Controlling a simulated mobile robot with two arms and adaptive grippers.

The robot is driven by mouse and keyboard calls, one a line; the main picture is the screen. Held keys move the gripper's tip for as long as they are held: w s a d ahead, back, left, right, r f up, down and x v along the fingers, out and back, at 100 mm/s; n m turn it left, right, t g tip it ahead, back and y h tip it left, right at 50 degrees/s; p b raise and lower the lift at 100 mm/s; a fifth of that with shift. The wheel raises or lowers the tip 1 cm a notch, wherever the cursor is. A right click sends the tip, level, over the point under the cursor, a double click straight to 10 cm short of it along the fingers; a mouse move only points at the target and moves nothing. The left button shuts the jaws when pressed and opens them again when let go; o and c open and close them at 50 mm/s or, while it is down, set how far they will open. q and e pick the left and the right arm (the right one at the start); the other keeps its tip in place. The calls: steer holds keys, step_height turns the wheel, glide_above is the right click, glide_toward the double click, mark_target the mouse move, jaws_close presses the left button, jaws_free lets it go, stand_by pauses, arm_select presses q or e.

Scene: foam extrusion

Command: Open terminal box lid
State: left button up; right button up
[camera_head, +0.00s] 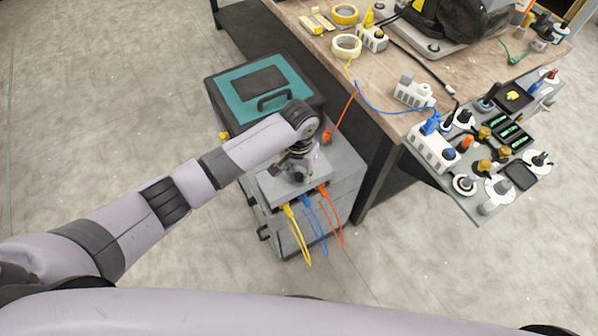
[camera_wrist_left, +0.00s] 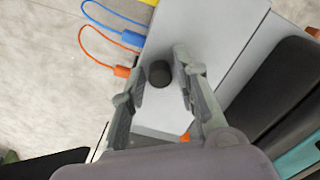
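The terminal box (camera_head: 322,183) is a light grey box with yellow, blue and orange cables plugged into its front. It stands on a grey cabinet. In the left wrist view, its pale lid (camera_wrist_left: 168,105) carries a round dark knob (camera_wrist_left: 160,73). My left gripper (camera_head: 297,172) is above the lid, pointing down. In the left wrist view, the left gripper (camera_wrist_left: 160,62) is open, with one finger on each side of the knob and visible gaps between. The lid looks closed. The knob is mostly hidden by the gripper in the head view. My right gripper is not in view.
A teal and black case (camera_head: 252,92) with a handle sits behind the box on the cabinet. A wooden workbench (camera_head: 420,70) stands to the right, with tape rolls and power strips. A panel (camera_head: 480,205) of knobs and displays is at its corner. The floor in front is clear.

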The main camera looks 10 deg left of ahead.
arm_select(q)
jaws_close()
stand_by(0.3)
